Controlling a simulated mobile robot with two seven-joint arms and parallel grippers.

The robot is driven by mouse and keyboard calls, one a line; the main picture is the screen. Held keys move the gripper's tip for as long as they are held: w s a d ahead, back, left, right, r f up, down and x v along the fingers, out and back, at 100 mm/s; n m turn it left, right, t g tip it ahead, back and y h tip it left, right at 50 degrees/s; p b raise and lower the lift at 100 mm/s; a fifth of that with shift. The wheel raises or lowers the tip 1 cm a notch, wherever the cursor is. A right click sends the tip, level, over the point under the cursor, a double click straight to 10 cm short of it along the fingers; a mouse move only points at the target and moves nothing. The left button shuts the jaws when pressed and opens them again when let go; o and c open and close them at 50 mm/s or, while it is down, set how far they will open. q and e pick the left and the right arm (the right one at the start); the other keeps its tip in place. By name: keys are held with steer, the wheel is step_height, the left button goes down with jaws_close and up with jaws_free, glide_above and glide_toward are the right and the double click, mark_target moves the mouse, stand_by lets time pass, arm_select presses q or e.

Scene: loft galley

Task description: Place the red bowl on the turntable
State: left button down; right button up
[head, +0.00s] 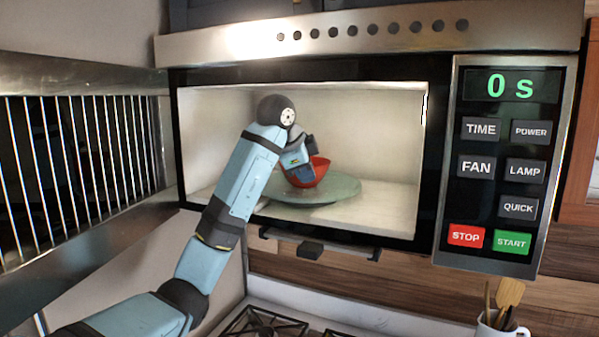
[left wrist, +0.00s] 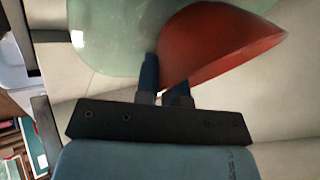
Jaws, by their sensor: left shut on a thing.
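The red bowl (head: 318,173) is inside the open microwave, at or just over the round greenish glass turntable (head: 335,189). My left gripper (head: 297,168) reaches into the cavity and is shut on the bowl's rim. In the left wrist view the red bowl (left wrist: 220,45) extends out from between the two fingers (left wrist: 166,85), tilted in that picture, with the turntable (left wrist: 110,35) beyond it. I cannot tell whether the bowl touches the glass. My right gripper is not in view.
The microwave's control panel (head: 505,160) reads 0 s. Its door with a barred window (head: 75,160) stands open at the left. Cavity walls (head: 385,135) surround my arm. Below are a stove (head: 265,325) and a mug (head: 497,326) with wooden utensils.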

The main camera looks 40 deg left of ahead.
arm_select(q)
steer(key=shift+s, duration=0.3)
steer(key=shift+s+a, duration=0.1)
steer(key=shift+a, duration=0.05)
steer(key=shift+f, duration=0.15)
steer(key=shift+w, duration=0.3)
steer(key=shift+d+f, duration=0.1)
steer(key=shift+d, duration=0.2)
steer(key=c, duration=1.2)
jaws_free()
steer(key=shift+s, duration=0.1)
steer(key=shift+c, duration=0.2)
steer(key=shift+a, duration=0.15)
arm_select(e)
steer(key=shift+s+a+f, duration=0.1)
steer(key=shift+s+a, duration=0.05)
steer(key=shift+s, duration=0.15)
